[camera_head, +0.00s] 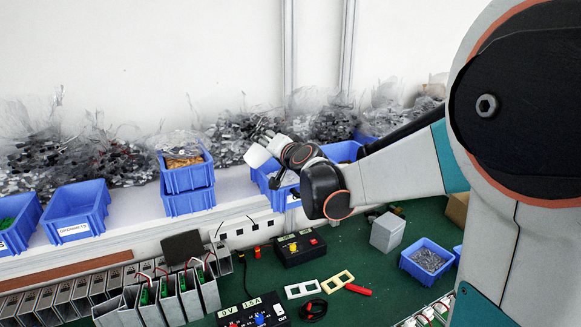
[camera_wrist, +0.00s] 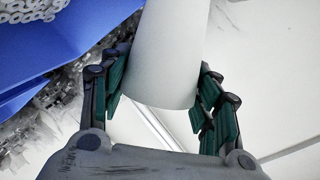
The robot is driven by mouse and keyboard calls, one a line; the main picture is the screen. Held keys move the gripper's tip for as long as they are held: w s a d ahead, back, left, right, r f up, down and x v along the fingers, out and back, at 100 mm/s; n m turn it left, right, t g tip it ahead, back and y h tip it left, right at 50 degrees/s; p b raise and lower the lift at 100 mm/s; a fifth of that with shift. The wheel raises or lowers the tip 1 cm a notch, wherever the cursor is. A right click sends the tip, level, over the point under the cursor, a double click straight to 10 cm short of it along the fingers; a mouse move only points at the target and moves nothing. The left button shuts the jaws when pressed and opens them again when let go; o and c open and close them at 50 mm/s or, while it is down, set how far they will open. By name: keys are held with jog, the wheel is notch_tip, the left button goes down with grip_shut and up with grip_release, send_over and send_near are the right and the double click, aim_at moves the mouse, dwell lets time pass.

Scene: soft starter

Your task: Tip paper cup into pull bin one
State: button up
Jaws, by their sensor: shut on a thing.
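My gripper (camera_wrist: 163,88) is shut on the pale paper cup (camera_wrist: 166,50), with its green finger pads on both sides. In the head view my gripper (camera_head: 285,152) is at the shelf, above and left of a blue bin (camera_head: 278,202). A small white shape at its end looks like the cup (camera_head: 257,155), apparently tilted. The cup's mouth and contents are not visible. In the wrist view a blue bin (camera_wrist: 60,48) with ring-like grey parts is at the upper left, beside the cup. I cannot tell which bin is pull bin one.
On the shelf stand stacked blue bins (camera_head: 188,180) and a blue bin labelled grommets (camera_head: 78,212). Piles of bagged metal parts (camera_head: 75,150) lie behind. Below, the green bench (camera_head: 340,245) holds a grey box (camera_head: 387,232), black switch boxes (camera_head: 300,247) and a blue parts bin (camera_head: 427,262).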

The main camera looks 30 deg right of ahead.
aim_at(245, 156)
jog(key=shift+a+r+n+h+p, duration=0.35)
jog(key=shift+r+n+p, duration=0.15)
jog(key=shift+r+n, duration=0.15)
jog(key=shift+w+a+f+n+g, duration=0.15)
jog(key=shift+a+n+g, duration=0.05)
jog(key=shift+a+n, duration=0.2)
jog(key=shift+w+a+f+n+g, duration=0.1)
jog(key=shift+a+f+n+g, duration=0.1)
jog(key=shift+a+n, duration=0.2)
jog(key=shift+w+a+r+n+h+p, duration=0.15)
jog(key=shift+a+r+n+h+p, duration=0.25)
jog(key=shift+a+r+n, duration=0.25)
jog(key=shift+w+a+f+n+g+h+b, duration=0.15)
jog(key=shift+a+f+n+h+b, duration=0.05)
jog(key=shift+a+n, duration=0.3)
jog(key=shift+w+a+f+n+g+h+b, duration=0.15)
jog(key=shift+a+f+n+g+h, duration=0.1)
jog(key=shift+a+n, duration=0.3)
jog(key=shift+w+a+f+n+g+h+b, duration=0.1)
jog(key=shift+w+a+f+n+h+b, duration=0.2)
jog(key=shift+a, duration=0.35)
jog(key=shift+s+r, duration=0.15)
